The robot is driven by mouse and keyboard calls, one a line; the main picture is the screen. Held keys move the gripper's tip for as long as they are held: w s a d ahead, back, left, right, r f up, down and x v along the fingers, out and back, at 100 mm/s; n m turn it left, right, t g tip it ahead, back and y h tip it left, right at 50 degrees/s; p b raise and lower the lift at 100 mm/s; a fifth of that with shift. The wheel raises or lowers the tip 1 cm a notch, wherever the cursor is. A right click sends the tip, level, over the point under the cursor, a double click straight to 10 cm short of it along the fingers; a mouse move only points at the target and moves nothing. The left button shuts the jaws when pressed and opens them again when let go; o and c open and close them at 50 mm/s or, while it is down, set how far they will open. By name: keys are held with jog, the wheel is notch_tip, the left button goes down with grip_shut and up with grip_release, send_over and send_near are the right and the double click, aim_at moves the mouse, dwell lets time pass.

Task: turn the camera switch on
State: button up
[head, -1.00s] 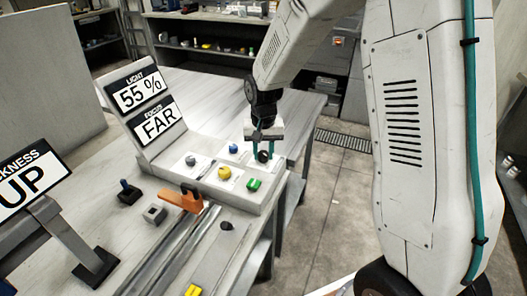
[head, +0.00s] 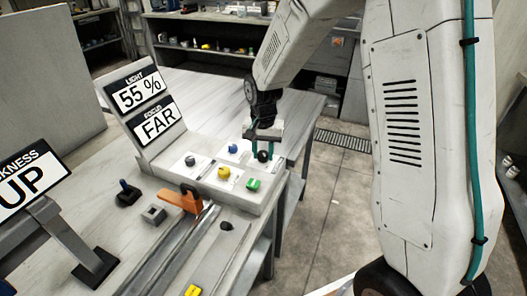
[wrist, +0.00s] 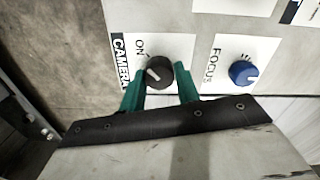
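The camera switch is a black round knob (wrist: 160,73) on a white plate marked CAMERA and ON in the wrist view. A white line shows on the left part of its face; I cannot tell exactly whether it points at the ON mark. In the head view the knob (head: 263,156) is at the far right corner of the sloped panel. My gripper (wrist: 160,76) is open, its two teal fingers on either side of the knob, with small gaps seeming to show. My gripper (head: 264,153) is over the knob in the head view too.
A blue FOCUS knob (wrist: 243,73) is close to the right finger in the wrist view. A yellow knob (head: 224,173), a green knob (head: 253,184) and a grey knob (head: 190,160) share the panel. Screens read LIGHT 55 % (head: 138,92) and FOCUS FAR (head: 155,120).

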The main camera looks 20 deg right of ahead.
aim_at(263, 153)
jog(key=o, duration=0.3)
notch_tip(263, 153, up, 8)
jog(key=shift+f, duration=0.1)
dwell(0.4)
dwell(0.3)
jog(key=s+d+r+n, duration=0.1)
jog(key=s+r, duration=0.3)
jog(key=s, duration=0.6)
jog(key=s+d+r+n+t, duration=0.1)
jog(key=s+r+n, duration=0.2)
jog(key=s, duration=0.7)
jog(key=s+d+r+n, duration=0.1)
jog(key=s+r, duration=0.4)
jog(key=s, duration=0.6)
jog(key=shift+r+n, duration=0.2)
jog(key=shift+n, duration=0.4)
